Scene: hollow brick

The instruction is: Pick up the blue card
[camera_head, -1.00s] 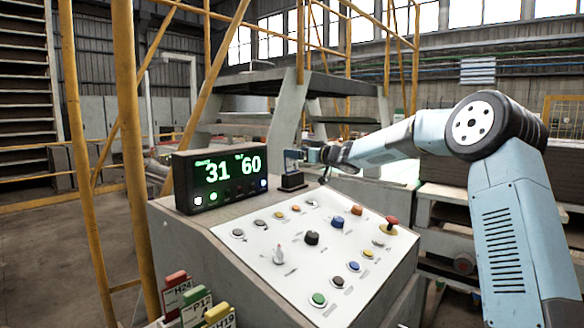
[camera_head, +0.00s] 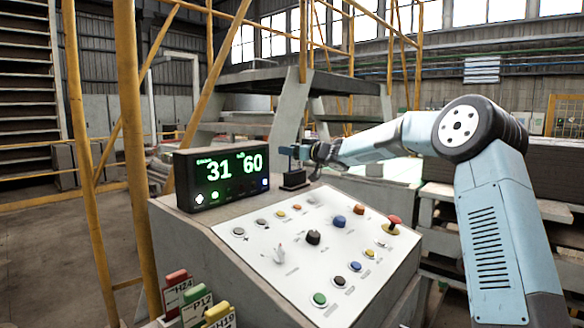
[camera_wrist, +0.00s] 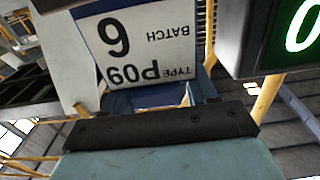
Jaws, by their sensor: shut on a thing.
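The blue card is in the wrist view (camera_wrist: 137,45), a white label with a blue edge reading "TYPE P09" and "BATCH 6" upside down. My gripper (camera_wrist: 160,97) has its blue fingers at the card's edge there and is shut on the card. In the head view my gripper (camera_head: 298,152) is just above a small black holder (camera_head: 294,180) on the console top. The card is small and mostly hidden there, so I cannot tell whether it still sits in the holder.
A display (camera_head: 222,178) showing 31 and 60 stands left of the holder. The sloped control panel (camera_head: 320,245) with buttons and knobs lies in front. Red, grey-green and yellow-topped tags (camera_head: 197,297) stand at the lower left. Yellow posts (camera_head: 130,150) rise at the left.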

